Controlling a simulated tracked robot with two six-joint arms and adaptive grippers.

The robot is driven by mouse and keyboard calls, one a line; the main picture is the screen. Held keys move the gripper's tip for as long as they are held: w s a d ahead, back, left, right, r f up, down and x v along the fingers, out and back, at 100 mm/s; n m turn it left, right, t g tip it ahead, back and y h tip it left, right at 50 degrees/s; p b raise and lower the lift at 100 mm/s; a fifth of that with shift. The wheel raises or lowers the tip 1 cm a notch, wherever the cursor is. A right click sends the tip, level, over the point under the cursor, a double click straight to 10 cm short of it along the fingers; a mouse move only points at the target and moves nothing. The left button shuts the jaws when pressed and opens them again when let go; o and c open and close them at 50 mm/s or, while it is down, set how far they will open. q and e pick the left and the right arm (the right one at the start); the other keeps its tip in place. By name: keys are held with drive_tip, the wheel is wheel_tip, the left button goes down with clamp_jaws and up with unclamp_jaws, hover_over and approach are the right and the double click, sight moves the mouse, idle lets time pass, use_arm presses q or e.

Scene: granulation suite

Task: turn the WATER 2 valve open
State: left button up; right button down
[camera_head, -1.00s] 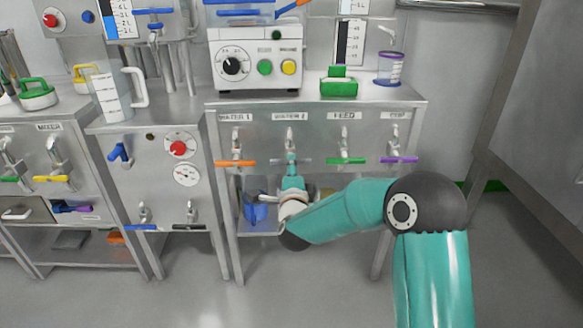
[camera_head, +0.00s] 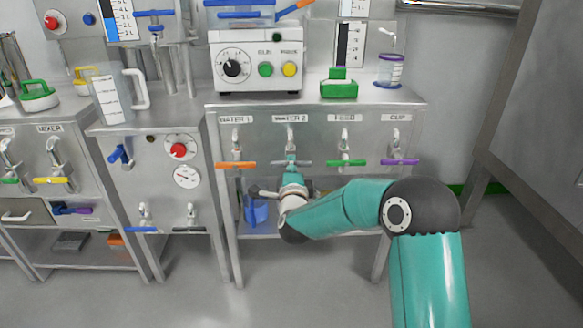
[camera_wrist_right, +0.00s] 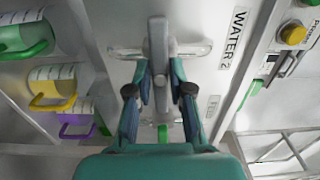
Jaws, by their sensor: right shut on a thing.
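The WATER 2 valve (camera_head: 305,161) is on the steel bench front, under its label, between the orange and green valves. Its grey handle lies crosswise in the head view. In the right wrist view the grey handle (camera_wrist_right: 158,38) runs up and down the picture, between my fingertips. My right gripper (camera_head: 290,163) reaches it from below and in front. In the right wrist view my right gripper (camera_wrist_right: 160,72) is shut on the handle, a finger on each side. My left gripper is not in view.
The orange WATER 1 handle (camera_head: 236,165) and green FEED handle (camera_head: 346,162) sit close on either side. The purple CUP handle (camera_head: 400,162) is farther right. A blue jug (camera_head: 256,212) stands on the shelf below. A green-handled object (camera_head: 339,88) and a purple-rimmed cup (camera_head: 390,70) stand on top.

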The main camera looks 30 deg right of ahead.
drive_tip(key=shift+f+n, duration=0.2)
drive_tip(key=shift+n, duration=0.2)
drive_tip(key=n+p, duration=0.1)
drive_tip(key=n, duration=1.6)
drive_tip(key=shift+s+f+p, duration=0.1)
drive_tip(key=shift+f+p, duration=0.05)
drive_tip(key=shift+p, duration=0.2)
drive_tip(key=c, duration=1.2)
unclamp_jaws()
drive_tip(key=shift+o, duration=0.8)
drive_tip(key=shift+r, duration=0.2)
drive_tip(key=shift+a, duration=0.1)
